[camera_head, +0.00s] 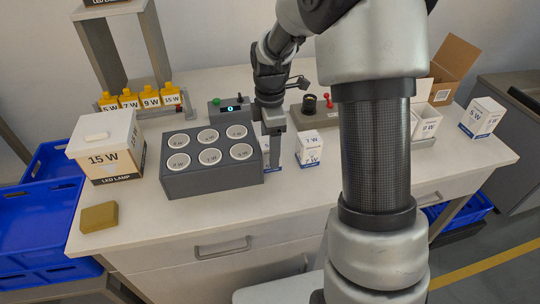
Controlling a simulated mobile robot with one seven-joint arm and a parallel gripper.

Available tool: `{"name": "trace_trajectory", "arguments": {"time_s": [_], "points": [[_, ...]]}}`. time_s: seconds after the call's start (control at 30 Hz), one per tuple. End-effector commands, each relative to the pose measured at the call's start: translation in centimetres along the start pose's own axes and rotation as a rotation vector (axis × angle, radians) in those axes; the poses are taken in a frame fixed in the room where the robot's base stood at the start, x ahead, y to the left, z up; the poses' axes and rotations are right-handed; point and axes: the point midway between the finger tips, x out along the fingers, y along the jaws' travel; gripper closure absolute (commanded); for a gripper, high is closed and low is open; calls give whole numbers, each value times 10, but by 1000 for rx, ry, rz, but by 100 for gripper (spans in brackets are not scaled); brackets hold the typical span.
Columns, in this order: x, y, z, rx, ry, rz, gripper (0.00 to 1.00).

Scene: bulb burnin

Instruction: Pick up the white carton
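Several white cartons are in view. A small white carton with a blue stripe (274,164) stands on the table right of the grey lamp block, directly under my gripper (272,150). My gripper points down and overlaps this carton in the picture. I cannot tell whether its fingers are open, or whether they touch the carton. Another small white carton marked 7 W (308,152) stands just to the right, clear of the gripper. A white carton marked 5 W (482,117) stands at the far right. A large white-topped carton marked 15 W (107,135) is at the left.
The grey block with several round sockets (211,182) stands left of my gripper. A control box (230,107) and a tester with a red knob (309,117) stand behind. A yellow sponge-like block (99,217) lies front left. The table's front middle is bare. My arm hides part of the right side.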

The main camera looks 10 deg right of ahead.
Motion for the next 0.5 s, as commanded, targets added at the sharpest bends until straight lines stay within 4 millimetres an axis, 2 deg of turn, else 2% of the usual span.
{"name": "trace_trajectory", "arguments": {"time_s": [0.03, 0.17, 0.4, 0.5], "points": [[13, 1, 0, 0, 0, -2, 34], [28, 1, 0, 0, 0, -1, 34], [30, 1, 0, 0, 0, 0, 34], [30, 1, 0, 0, 0, 0, 50]]}}
